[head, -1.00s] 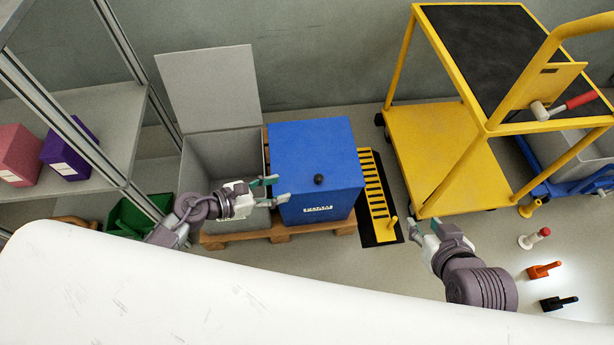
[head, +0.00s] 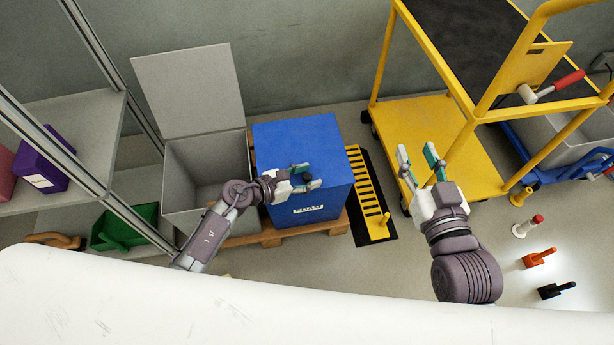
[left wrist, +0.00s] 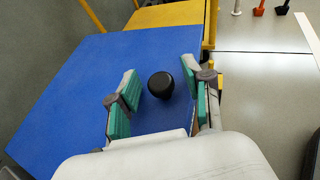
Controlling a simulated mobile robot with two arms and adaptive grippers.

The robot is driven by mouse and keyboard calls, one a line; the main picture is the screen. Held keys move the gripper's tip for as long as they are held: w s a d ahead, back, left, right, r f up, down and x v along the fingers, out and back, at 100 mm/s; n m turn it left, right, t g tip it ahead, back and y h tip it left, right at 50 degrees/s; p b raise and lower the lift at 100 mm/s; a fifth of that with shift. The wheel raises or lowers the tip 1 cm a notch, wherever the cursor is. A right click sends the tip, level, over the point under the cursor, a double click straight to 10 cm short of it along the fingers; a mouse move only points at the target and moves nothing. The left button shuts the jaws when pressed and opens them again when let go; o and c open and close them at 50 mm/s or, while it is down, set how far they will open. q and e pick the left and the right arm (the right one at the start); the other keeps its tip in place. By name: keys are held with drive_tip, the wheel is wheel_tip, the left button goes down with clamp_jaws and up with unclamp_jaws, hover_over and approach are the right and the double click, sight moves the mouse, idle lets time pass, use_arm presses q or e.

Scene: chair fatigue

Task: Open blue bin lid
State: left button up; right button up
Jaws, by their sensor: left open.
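The blue bin (head: 325,200) stands on a wooden pallet with its flat blue lid (head: 300,136) shut. A black knob sits on the lid. In the left wrist view the knob (left wrist: 161,85) shows between the open fingers of my left gripper (left wrist: 158,90), slightly beyond the middle of the gap. In the head view my left gripper (head: 303,179) is over the front part of the lid and partly hides the knob. I cannot tell if a finger touches it. My right gripper (head: 421,168) is open and empty, right of the bin near the yellow cart.
A grey bin (head: 195,205) with its lid raised stands left of the blue bin. A yellow cart (head: 420,130) stands to the right, with a yellow-and-black floor plate (head: 368,195) between. Shelves with boxes are at the left. Several small tools stand at the right.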

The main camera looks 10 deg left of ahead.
use_arm(q)
clamp_jaws()
idle(0.3)
idle(0.3)
